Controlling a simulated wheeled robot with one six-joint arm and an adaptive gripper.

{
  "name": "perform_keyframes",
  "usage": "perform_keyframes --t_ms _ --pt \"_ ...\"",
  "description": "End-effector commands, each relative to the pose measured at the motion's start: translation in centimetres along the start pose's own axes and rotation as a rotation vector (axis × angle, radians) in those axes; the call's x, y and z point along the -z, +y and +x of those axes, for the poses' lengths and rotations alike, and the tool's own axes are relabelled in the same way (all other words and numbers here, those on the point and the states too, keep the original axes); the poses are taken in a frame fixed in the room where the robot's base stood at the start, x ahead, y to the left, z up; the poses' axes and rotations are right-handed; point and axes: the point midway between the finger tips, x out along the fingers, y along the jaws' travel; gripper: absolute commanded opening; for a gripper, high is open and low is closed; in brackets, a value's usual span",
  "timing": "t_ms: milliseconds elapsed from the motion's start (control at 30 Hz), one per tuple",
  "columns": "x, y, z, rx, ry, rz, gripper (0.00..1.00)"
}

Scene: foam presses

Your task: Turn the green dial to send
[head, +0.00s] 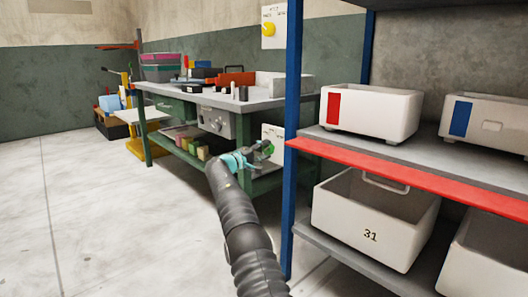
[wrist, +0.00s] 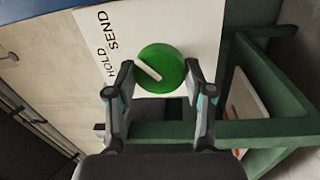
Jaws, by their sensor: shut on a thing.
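The green dial (wrist: 166,60) is round with a white pointer bar, on a white panel (wrist: 190,22) in the wrist view. The bar slants to the upper left, toward the printed words HOLD and SEND; I cannot tell that it lines up with either. My gripper (wrist: 162,75) has one finger on each side of the dial and is shut on it. In the head view, my gripper (head: 255,154) reaches the small green dial (head: 269,149) at the bench's right end, partly covering it and its panel (head: 274,133).
A green-framed workbench (head: 165,146) stands behind. A blue rack post (head: 291,200) and a red-edged shelf (head: 400,168) with white bins are close on the right. A yellow dial (head: 268,29) is on the wall. The floor at left is clear.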

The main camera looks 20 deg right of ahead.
Motion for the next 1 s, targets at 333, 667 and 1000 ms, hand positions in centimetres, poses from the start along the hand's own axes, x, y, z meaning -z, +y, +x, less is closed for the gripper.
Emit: perform_keyframes --t_ms 333,667,1000 --pt "-0.1 -0.1 0.1 0.001 -0.004 0.001 0.6" --pt "0.1 0.0 -0.1 0.001 0.001 0.001 0.78" --pt "0.1 0.1 -1.9 0.001 0.001 -0.001 0.78"
